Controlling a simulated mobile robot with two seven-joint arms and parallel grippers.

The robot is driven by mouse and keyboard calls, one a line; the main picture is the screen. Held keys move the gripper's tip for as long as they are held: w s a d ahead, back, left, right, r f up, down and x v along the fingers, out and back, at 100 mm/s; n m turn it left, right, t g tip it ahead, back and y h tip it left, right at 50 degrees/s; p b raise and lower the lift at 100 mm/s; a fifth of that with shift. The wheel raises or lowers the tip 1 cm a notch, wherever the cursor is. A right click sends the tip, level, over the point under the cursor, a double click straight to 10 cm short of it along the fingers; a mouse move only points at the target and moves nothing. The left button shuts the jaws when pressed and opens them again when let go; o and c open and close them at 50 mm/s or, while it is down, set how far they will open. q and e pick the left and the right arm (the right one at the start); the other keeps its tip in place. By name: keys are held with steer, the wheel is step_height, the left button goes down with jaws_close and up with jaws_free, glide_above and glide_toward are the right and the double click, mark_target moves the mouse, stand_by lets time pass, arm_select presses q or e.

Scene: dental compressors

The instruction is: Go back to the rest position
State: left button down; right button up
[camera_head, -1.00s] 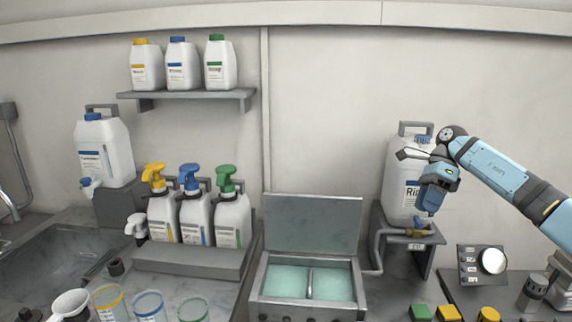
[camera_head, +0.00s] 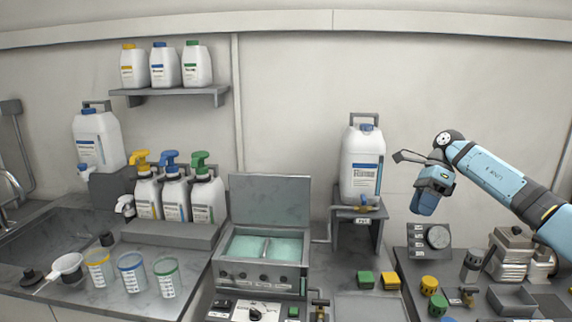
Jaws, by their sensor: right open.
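My right gripper (camera_head: 427,201) is at the end of the blue right arm that comes in from the right. It is open and empty, pointing down, in the air right of the white canister (camera_head: 361,160) and apart from it. The canister stands on a grey stand (camera_head: 372,226) with a brass tap (camera_head: 368,208) at its front. My left gripper is not in view.
An open bath (camera_head: 268,190) with two teal-filled basins stands in the middle. Pump bottles (camera_head: 173,196), cups (camera_head: 131,271) and a sink (camera_head: 45,236) are at left. Green and yellow knobs (camera_head: 365,279), a dial panel (camera_head: 430,240) and metal parts (camera_head: 512,252) are at lower right.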

steer(key=s+a+f+m+t+y, duration=0.2)
steer(key=s+a+f+m+y, duration=0.3)
steer(key=a, duration=0.4)
steer(key=s+a+f+m+t+y, duration=0.25)
steer(key=a+f+y, duration=0.25)
steer(key=a+f, duration=0.35)
steer(key=s+a+f+m+t+y, duration=0.2)
steer(key=s+a+f+m+y, duration=0.3)
steer(key=a, duration=0.4)
steer(key=s+d+f+n+t+h, duration=0.35)
steer(key=s+f+n+h, duration=0.3)
steer(key=s+n, duration=0.4)
steer(key=s+d+f+n+t+h, duration=0.2)
steer(key=s+d+f+n+h, duration=0.45)
steer(key=n, duration=0.65)
steer(key=s+d+f+n+t+h, duration=0.3)
steer(key=s+f+n+h, duration=0.1)
steer(key=s+f+n, duration=0.65)
arm_select(q)
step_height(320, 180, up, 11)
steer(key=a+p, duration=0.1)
steer(key=p, duration=1.2)
arm_select(e)
step_height(320, 180, up, 13)
steer(key=n, duration=0.2)
steer(key=shift+d, duration=0.25)
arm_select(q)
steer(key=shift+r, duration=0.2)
